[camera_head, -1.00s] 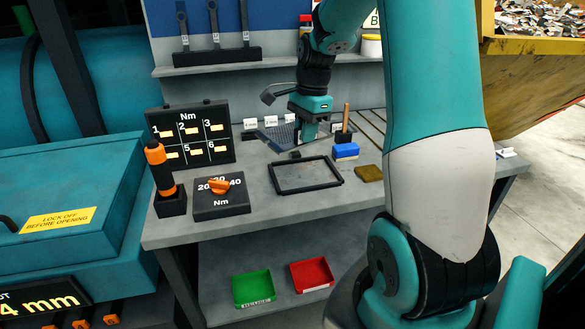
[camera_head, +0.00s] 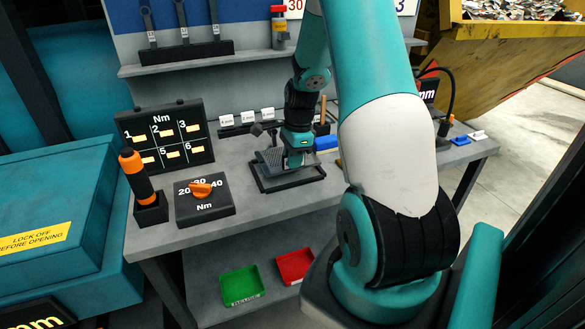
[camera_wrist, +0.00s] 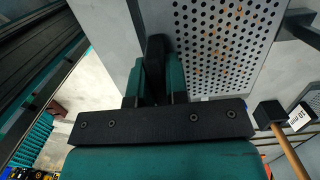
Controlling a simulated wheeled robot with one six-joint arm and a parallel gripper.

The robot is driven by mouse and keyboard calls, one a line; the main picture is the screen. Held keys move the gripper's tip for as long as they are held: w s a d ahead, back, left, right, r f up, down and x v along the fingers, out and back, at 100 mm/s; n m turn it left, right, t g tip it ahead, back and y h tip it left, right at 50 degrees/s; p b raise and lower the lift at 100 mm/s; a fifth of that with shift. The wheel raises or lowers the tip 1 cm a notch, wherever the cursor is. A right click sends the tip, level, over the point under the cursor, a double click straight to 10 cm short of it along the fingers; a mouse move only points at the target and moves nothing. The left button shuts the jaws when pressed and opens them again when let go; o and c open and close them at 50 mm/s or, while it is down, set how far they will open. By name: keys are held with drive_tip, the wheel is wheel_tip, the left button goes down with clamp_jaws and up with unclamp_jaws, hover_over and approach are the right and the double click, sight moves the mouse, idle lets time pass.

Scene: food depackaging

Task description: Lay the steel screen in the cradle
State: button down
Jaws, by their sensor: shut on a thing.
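The steel screen (camera_head: 271,158) is a grey perforated plate. In the head view it is in my gripper, over the cradle and tilted. In the wrist view the screen (camera_wrist: 225,45) fills the upper right, with small holes and brownish specks. I cannot tell whether the screen touches the cradle.
A rack with white labels (camera_head: 246,118) stands behind. A blue block (camera_head: 327,142) lies right of my gripper. A dial box (camera_head: 204,200) and an orange-handled driver (camera_head: 138,178) stand to the left. Green (camera_head: 241,286) and red (camera_head: 295,265) trays sit on the lower shelf.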

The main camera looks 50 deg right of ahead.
drive_tip(key=shift+f, duration=1.95)
drive_tip(key=shift+f, duration=0.15)
drive_tip(key=c, duration=1.1)
unclamp_jaws()
